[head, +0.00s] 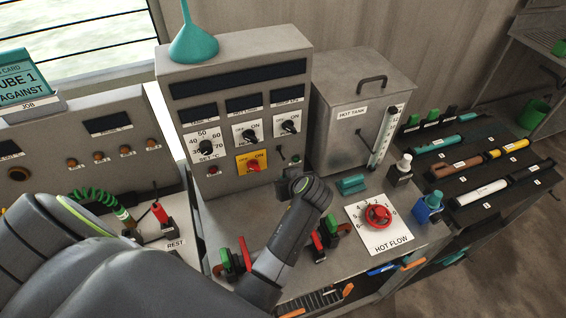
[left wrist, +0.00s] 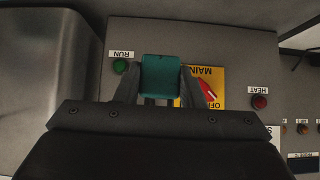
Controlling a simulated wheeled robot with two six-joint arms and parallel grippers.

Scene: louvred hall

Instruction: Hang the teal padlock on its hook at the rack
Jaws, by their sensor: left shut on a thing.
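The teal padlock (left wrist: 160,77) shows in the left wrist view as a teal block between the two fingers of my left gripper (left wrist: 160,88). The gripper is shut on it, in front of the grey control panel, between the green RUN lamp (left wrist: 120,66) and the red switch on the yellow MAIN plate (left wrist: 207,90). In the head view my left gripper (head: 290,184) is at the lower right of the panel, and I cannot make out the padlock there. I cannot tell which part is the padlock's hook. My right gripper is not in view.
The control panel (head: 240,80) carries a teal funnel (head: 194,42). A hot tank (head: 352,105) stands right of it. On the bench are a teal block (head: 351,184), a red dial (head: 378,215), bottles and red-green items. Black trays (head: 520,185) hold tubes at right.

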